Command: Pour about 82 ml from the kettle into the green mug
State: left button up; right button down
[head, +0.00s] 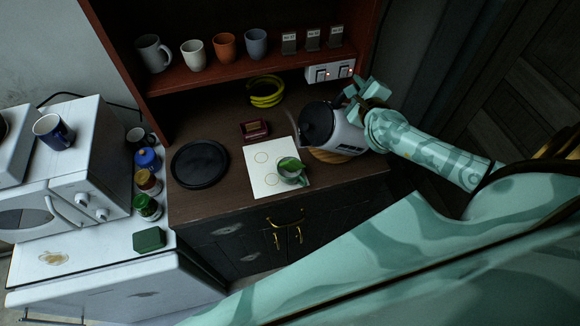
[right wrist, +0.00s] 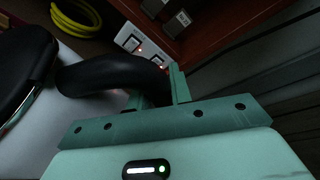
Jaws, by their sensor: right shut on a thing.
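The kettle (head: 346,136), pale grey with a black lid and black handle, is at the right of the counter, over a round wooden board. I cannot tell whether it touches the board. Its spout side faces left, toward the mug. My right gripper (head: 360,98) is shut on the kettle's handle. In the right wrist view the black handle (right wrist: 95,75) runs into the jaws (right wrist: 158,88), with the kettle body (right wrist: 50,110) at left. The green mug (head: 293,179) stands on a white sheet, left of and nearer than the kettle. Its contents are unclear. My left gripper is not in view.
The white sheet (head: 262,185) has ring marks. A black round tray (head: 200,164), a small dark red box (head: 254,129) and a yellow coil (head: 266,91) lie on the counter. Several mugs stand on the shelf (head: 280,70) behind. A switched socket (head: 330,71) is above the kettle.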

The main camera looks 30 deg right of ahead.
aim_at(342, 100)
jog(key=shift+a+n+t+b, duration=0.3)
jog(key=shift+a+n+b, duration=0.5)
jog(key=shift+a, duration=0.35)
jog(key=shift+a+f+n+t+h+b, duration=0.15)
jog(key=shift+a+n+h+b, duration=0.15)
jog(key=shift+a+b, duration=0.3)
jog(key=shift+a+f+n+t+h+b, duration=0.1)
jog(key=shift+a+n+t+h+b, duration=0.1)
jog(key=shift+a+n+b, duration=0.35)
jog(key=shift+a+r+p, duration=0.35)
jog(key=shift+r+p, duration=0.1)
jog(key=shift+p, duration=0.2)
jog(key=shift+n, duration=0.55)
jog(key=shift+w+a+r+p, duration=0.1)
jog(key=shift+a+r+p, duration=0.55)
jog(key=shift+a+p, duration=0.2)
jog(key=shift+a+r+p, duration=0.6)
jog(key=shift+a+p, duration=0.15)
jog(key=shift+a, duration=0.15)
jog(key=shift+a+r+t+h, duration=0.1)
jog(key=shift+a+t+h, duration=0.15)
jog(key=shift+h, duration=0.05)
jog(key=shift+d+n, duration=0.3)
jog(key=shift+d, duration=0.15)
jog(key=shift+a+r+p, duration=0.15)
jog(key=shift+a+p, duration=0.1)
jog(key=shift+p, duration=0.25)
